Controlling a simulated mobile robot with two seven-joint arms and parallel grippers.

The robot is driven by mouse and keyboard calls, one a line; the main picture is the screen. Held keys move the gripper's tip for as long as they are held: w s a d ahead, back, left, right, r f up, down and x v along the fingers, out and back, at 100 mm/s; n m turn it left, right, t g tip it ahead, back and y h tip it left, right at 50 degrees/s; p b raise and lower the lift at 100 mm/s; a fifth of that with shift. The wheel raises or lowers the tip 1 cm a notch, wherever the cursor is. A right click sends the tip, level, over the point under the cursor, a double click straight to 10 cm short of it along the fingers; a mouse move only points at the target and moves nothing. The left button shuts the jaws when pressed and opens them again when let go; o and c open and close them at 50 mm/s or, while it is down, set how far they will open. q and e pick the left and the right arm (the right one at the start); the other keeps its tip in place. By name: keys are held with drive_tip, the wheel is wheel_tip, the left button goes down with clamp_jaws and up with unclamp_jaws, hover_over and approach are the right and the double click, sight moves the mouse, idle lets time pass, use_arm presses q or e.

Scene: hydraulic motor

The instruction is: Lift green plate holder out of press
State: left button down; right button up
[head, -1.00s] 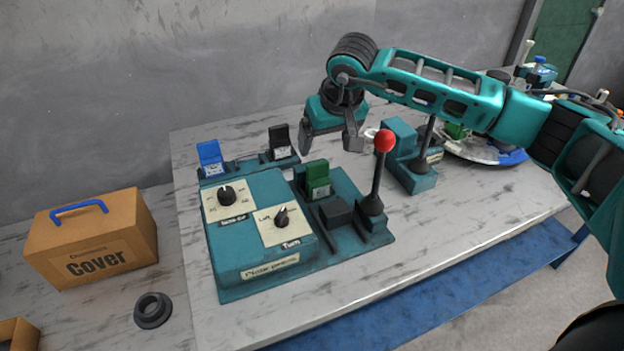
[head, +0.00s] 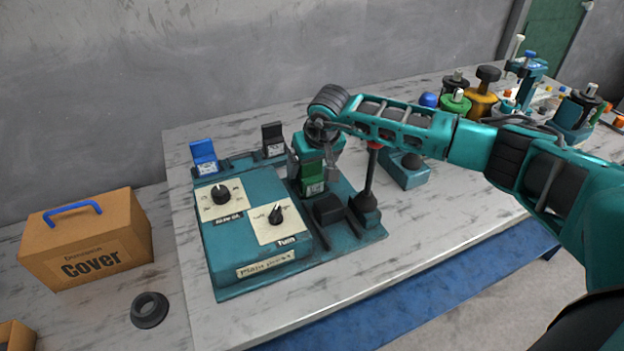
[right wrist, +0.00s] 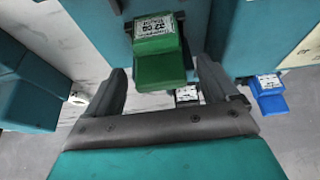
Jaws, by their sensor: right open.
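The green plate holder (head: 312,178) sits upright in the teal plate press (head: 255,240), behind the black block and beside the lever. In the right wrist view the green holder (right wrist: 158,52), with a white label, shows between and just beyond the fingers. My right gripper (head: 316,172) is open and points down at the holder, with a finger to either side of it. In the right wrist view the gripper (right wrist: 165,85) has both fingers apart. I cannot tell whether the fingers touch the holder. My left gripper is not in view.
A blue holder (head: 204,156) and a black holder (head: 273,139) stand at the press's back. The lever (head: 368,190) rises close to my right arm. A cardboard cover box (head: 88,240) and a dark ring (head: 149,310) lie left. Several bottles stand at the back right.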

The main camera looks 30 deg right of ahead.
drive_tip(key=shift+c, duration=0.4)
drive_tip(key=shift+r, duration=0.15)
drive_tip(key=c, duration=1.4)
